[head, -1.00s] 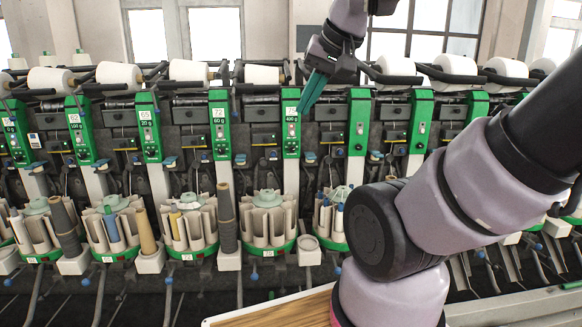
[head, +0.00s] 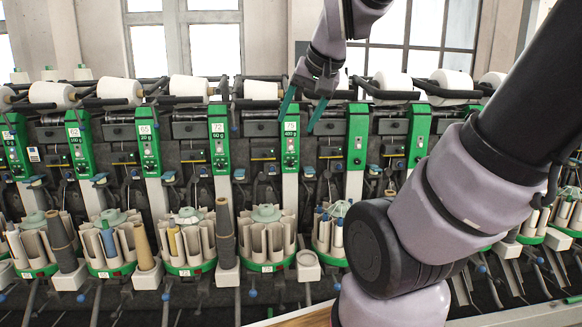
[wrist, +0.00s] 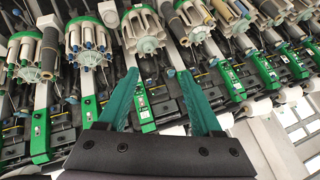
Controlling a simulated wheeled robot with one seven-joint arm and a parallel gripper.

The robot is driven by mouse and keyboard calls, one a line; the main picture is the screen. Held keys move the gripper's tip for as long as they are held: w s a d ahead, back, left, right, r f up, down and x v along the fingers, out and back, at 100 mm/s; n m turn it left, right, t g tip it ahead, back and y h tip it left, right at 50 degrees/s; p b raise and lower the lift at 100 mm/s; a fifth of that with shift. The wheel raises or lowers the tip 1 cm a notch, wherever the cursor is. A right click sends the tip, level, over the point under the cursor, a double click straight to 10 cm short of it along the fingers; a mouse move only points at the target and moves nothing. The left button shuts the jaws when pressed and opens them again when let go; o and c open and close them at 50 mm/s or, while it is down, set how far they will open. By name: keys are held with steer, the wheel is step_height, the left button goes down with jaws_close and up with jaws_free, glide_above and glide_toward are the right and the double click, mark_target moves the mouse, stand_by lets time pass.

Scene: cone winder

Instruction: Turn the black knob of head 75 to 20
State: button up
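The green panel of head 75 (head: 291,150) stands in the row of heads, with a white label reading 75 and 400 g at its top. Small controls show on its face, but the black knob and its setting are too small to make out. My gripper (head: 298,117) is open and empty, in front of the upper part of this panel in the head view. Its two green fingers lie on either side of the label there. In the wrist view, my gripper (wrist: 164,102) shows its fingers spread, with a green panel between them whose number I cannot read.
Neighbouring green panels, head 72 (head: 220,145) and one to the right (head: 358,140), stand close on both sides. White yarn cones (head: 262,89) lie above on black arms. Bobbin carousels (head: 268,235) stick out below the panels.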

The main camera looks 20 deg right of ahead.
steer(key=w+d+f+m+t, duration=0.1)
steer(key=w+f+m+t, duration=0.15)
steer(key=w+f, duration=0.65)
steer(key=w+d+f+m+t, duration=0.1)
steer(key=w+f+m, duration=0.25)
steer(key=w, duration=1.15)
steer(key=w+f+m+t, duration=0.1)
steer(key=w+f+m, duration=0.35)
steer(key=w, duration=0.85)
steer(key=m+t+h, duration=0.6)
steer(key=m, duration=0.9)
glide_toward(291, 164)
steer(key=x, duration=0.8)
steer(key=shift+w+f, duration=0.1)
steer(key=shift+w, duration=0.2)
jaws_close()
